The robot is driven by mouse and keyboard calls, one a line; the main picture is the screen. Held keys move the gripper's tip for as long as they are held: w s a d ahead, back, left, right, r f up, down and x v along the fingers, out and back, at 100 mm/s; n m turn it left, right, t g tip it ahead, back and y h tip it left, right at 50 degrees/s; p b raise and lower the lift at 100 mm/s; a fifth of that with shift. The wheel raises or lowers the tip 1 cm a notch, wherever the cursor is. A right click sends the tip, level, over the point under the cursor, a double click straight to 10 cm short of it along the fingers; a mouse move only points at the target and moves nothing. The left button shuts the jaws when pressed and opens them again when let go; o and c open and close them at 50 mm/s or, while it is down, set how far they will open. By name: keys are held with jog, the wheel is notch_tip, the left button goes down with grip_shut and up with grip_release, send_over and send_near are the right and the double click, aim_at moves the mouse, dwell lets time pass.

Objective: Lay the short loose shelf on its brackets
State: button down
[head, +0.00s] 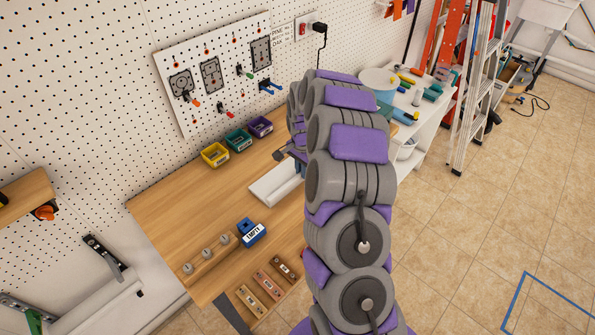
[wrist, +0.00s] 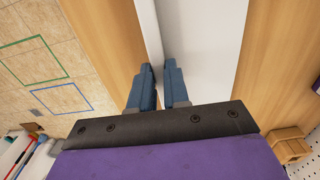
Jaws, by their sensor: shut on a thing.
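A white board-like piece, which I take for the short loose shelf (head: 270,190), lies at the wooden workbench top, partly hidden by my arm. In the wrist view the white piece (wrist: 200,45) runs away from me, with a greyer strip along its left side. My gripper (wrist: 160,78) has its two blue-grey fingers close together at the left part of this piece, shut on it. In the head view my arm hides most of the gripper. A dark bracket-like part (head: 104,254) and a greenish one (head: 20,310) show at the lower left wall; I cannot tell if they are its brackets.
The workbench (head: 165,225) carries yellow (head: 215,155), green and purple bins at the wall, a blue box (head: 252,233) and a pegged wooden block (head: 208,254). A tool panel (head: 215,70) hangs above. A ladder (head: 475,85) stands right; tiled floor is open there.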

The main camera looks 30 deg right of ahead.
jog(key=shift+a+r, duration=0.1)
jog(key=shift+a, duration=0.35)
notch_tip(320, 180, up, 10)
jog(key=p, duration=0.2)
jog(key=c, duration=1.7)
grip_release()
grip_shut()
jog(key=shift+f, duration=0.2)
